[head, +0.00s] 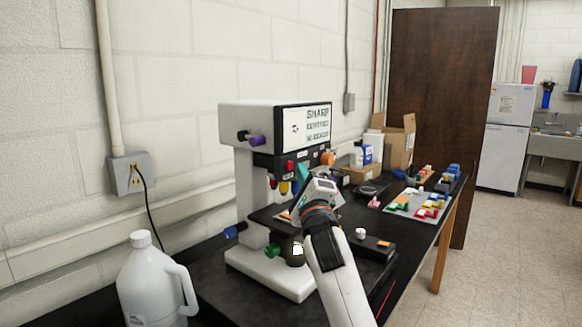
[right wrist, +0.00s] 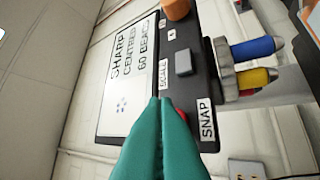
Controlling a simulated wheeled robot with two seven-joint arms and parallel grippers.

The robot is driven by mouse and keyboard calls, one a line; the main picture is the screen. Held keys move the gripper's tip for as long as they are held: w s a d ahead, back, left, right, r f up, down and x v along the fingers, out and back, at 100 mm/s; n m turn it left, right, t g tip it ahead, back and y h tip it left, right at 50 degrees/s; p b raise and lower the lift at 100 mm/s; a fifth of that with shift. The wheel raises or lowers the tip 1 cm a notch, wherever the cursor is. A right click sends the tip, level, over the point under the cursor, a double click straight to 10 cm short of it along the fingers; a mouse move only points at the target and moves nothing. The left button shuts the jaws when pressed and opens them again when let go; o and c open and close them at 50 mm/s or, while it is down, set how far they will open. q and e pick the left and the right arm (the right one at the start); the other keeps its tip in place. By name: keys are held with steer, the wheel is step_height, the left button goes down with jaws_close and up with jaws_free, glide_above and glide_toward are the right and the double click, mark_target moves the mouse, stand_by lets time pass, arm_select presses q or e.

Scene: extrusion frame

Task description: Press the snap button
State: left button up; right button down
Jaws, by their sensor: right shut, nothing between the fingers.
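The microscope (head: 262,135) stands on the dark table with a white screen facing out. On the black panel under the screen, the red button (head: 290,166) is at the left end. In the right wrist view the red button (right wrist: 182,115) shows only as a sliver behind my fingers, beside the SNAP label (right wrist: 207,118). My right gripper (head: 303,172) is shut and empty, its teal fingertips pointing at the panel. In the right wrist view the fingertips overlap the button's edge; I cannot tell whether they touch it. My left gripper is out of view.
A grey button (right wrist: 183,62) and an orange knob (head: 327,158) are on the same panel. Coloured objectives (head: 284,187) hang below it. A white jug (head: 152,280) stands at the front left. A tray of coloured blocks (head: 407,205) and boxes (head: 398,140) are farther back.

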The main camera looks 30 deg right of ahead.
stand_by(0.3)
steer(key=shift+w+a, duration=0.2)
steer(key=shift+w, duration=0.2)
steer(key=shift+w+a, duration=0.15)
steer(key=shift+w, duration=0.2)
stand_by(0.6)
steer(key=shift+s, duration=0.1)
stand_by(0.3)
steer(key=shift+s+d, duration=0.3)
steer(key=shift+s, duration=0.35)
steer(key=s, duration=0.1)
steer(key=s+d, duration=0.1)
steer(key=s, duration=0.1)
steer(key=s+d, duration=0.1)
steer(key=shift+s+p, duration=0.3)
steer(key=shift+p, duration=0.05)
steer(key=shift+f, duration=0.1)
stand_by(0.6)
